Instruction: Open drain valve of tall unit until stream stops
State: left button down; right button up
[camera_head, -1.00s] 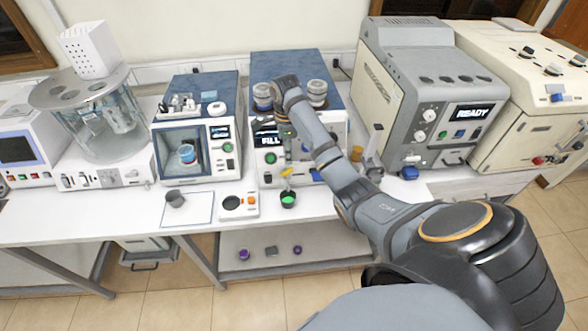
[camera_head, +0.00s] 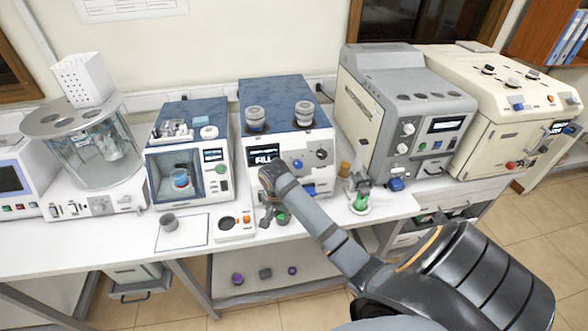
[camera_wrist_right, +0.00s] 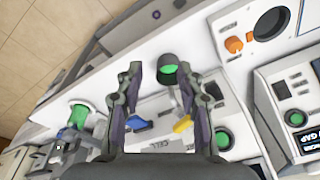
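The blue-topped unit (camera_head: 275,92) with the FILL display (camera_head: 264,157) and two grey-capped jars on top stands mid-bench. In the right wrist view, a yellow lever (camera_wrist_right: 183,125) and a blue lever (camera_wrist_right: 155,136) sit at its front, by a CELL label. A dark cup with green contents (camera_wrist_right: 168,70) appears between and beyond my right fingertips. My right gripper (camera_wrist_right: 164,74) is open and empty, above the cup and levers; it also shows in the head view (camera_head: 275,207) before the unit's lower front. No stream is discernible. My left gripper is out of view.
A grey tester (camera_head: 395,105) stands to the right, with a small stand and green-filled vessel (camera_head: 361,203) before it. A windowed unit (camera_head: 185,120) is on the left.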

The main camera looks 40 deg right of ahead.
jog(key=s+a+f+n+t+b, duration=0.1)
jog(key=s+a+f+n+b, duration=0.2)
jog(key=s+f+n, duration=0.8)
notch_tip(320, 180, down, 4)
jog(key=shift+s+a+r, duration=0.1)
jog(key=shift+s+a, duration=0.8)
jog(key=shift+s, duration=0.2)
